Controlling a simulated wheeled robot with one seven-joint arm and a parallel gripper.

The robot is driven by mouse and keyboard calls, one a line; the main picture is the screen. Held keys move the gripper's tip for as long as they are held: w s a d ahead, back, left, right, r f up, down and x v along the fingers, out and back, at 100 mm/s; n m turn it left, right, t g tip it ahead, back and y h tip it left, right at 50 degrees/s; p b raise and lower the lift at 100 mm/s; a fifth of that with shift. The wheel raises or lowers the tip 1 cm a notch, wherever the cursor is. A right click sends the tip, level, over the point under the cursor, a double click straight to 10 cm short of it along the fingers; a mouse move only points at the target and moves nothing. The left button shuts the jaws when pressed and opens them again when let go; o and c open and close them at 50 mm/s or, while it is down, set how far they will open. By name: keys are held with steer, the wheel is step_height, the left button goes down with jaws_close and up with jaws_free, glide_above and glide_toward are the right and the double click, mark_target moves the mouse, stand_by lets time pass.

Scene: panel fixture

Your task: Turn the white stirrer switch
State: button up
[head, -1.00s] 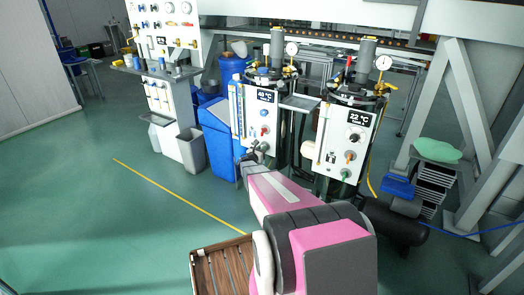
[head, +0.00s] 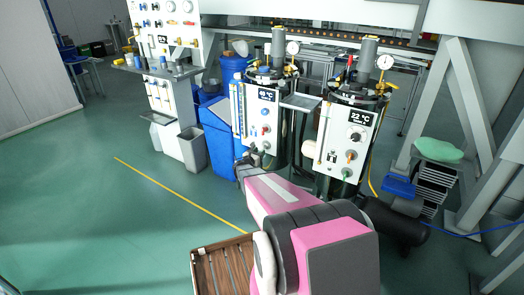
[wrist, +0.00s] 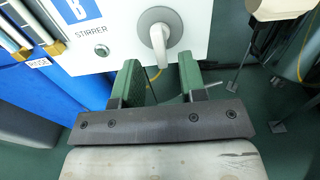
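The white stirrer switch (wrist: 158,38) is a pale lever on a round grey base, on a white panel (wrist: 117,50) marked "STIRRER". Its lever hangs down, tilted slightly to the right at the bottom. My gripper (wrist: 160,74) is open, with its two green fingers below the switch, one to each side of the lever's line. The lever's lower end reaches close to the gap between the fingertips; I cannot tell whether anything touches. In the head view my arm reaches to the lower part of the left "48 °C" panel (head: 252,112), and the switch cannot be made out there.
Tubes with brass ends (wrist: 55,48) run along the panel's left. A blue bin (head: 220,140) stands left of the unit. A second "22 °C" panel (head: 337,150) stands to the right. Open floor lies at left.

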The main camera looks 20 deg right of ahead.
steer(key=v, duration=0.6)
steer(key=shift+s+a, duration=0.15)
steer(key=shift+a, duration=0.05)
steer(key=s+a+r+m+g+y, duration=0.15)
steer(key=s+m+g, duration=0.25)
steer(key=s+m, duration=0.4)
steer(key=s+r+m+g+y, duration=0.25)
steer(key=s+m+g, duration=0.25)
steer(key=s+m, duration=0.25)
steer(key=s+a+r+m+g+y, duration=0.2)
steer(key=s+a+r+m+y, duration=0.2)
steer(key=s+a+m+y, duration=0.6)
steer(key=s+a, duration=0.2)
steer(key=a, duration=0.1)
steer(key=shift+a+r, duration=0.25)
steer(key=shift+a, duration=0.05)
